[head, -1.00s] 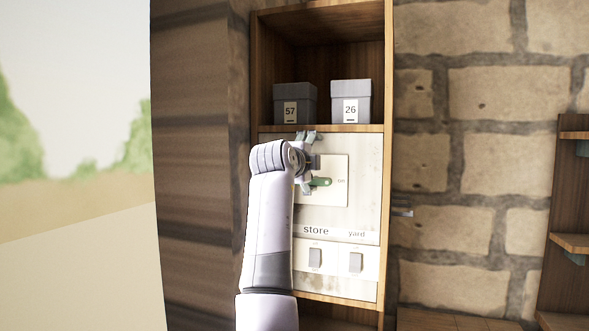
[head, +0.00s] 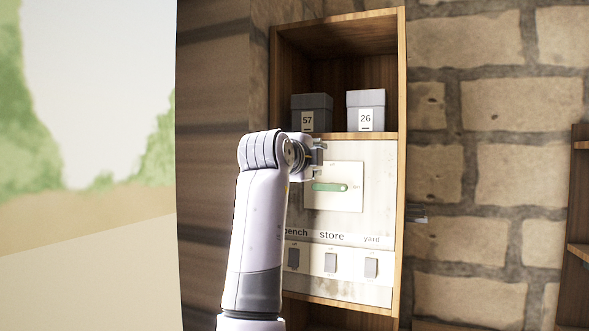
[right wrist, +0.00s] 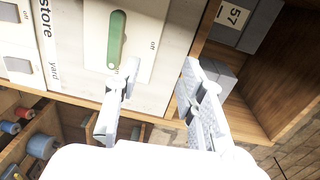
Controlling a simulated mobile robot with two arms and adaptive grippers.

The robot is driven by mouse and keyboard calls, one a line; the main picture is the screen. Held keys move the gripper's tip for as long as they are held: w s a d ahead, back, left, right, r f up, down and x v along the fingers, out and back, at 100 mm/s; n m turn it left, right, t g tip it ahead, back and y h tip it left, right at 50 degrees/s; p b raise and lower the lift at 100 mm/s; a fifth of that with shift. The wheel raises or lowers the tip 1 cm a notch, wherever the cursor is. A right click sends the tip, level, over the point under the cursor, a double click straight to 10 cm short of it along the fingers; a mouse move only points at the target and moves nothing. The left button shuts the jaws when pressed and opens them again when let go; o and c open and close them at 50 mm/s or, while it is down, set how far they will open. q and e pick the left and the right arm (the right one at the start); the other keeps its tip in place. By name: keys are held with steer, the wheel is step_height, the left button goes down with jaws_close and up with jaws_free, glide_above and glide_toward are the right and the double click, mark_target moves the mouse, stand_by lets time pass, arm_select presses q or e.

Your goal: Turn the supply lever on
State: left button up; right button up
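The supply lever (head: 330,188) is a green handle on a pale square plate (head: 352,202). It lies horizontal in the head view, with its right end toward the plate's right-hand label, which reads "on". It also shows in the right wrist view (right wrist: 116,40), which is turned sideways. My right gripper (head: 319,157) is just above and left of the lever, in front of the panel. In the right wrist view its two fingers (right wrist: 160,92) are spread and empty, apart from the lever. My left gripper is in neither view.
Switches labelled bench (head: 293,259), store (head: 330,263) and yard (head: 371,267) sit below the plate. Grey boxes 57 (head: 312,101) and 26 (head: 366,98) stand on the shelf above. The cabinet's wooden side (head: 402,200) borders the panel. Spools (right wrist: 42,145) show below in the wrist view.

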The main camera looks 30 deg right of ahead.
steer(key=f+b+v, duration=0.2)
steer(key=b+v, duration=0.1)
steer(key=v, duration=0.6)
steer(key=shift+s+a+b, duration=0.3)
steer(key=shift+s+b, duration=0.05)
steer(key=shift+b, duration=0.05)
stand_by(0.5)
steer(key=shift+r, duration=0.1)
stand_by(0.3)
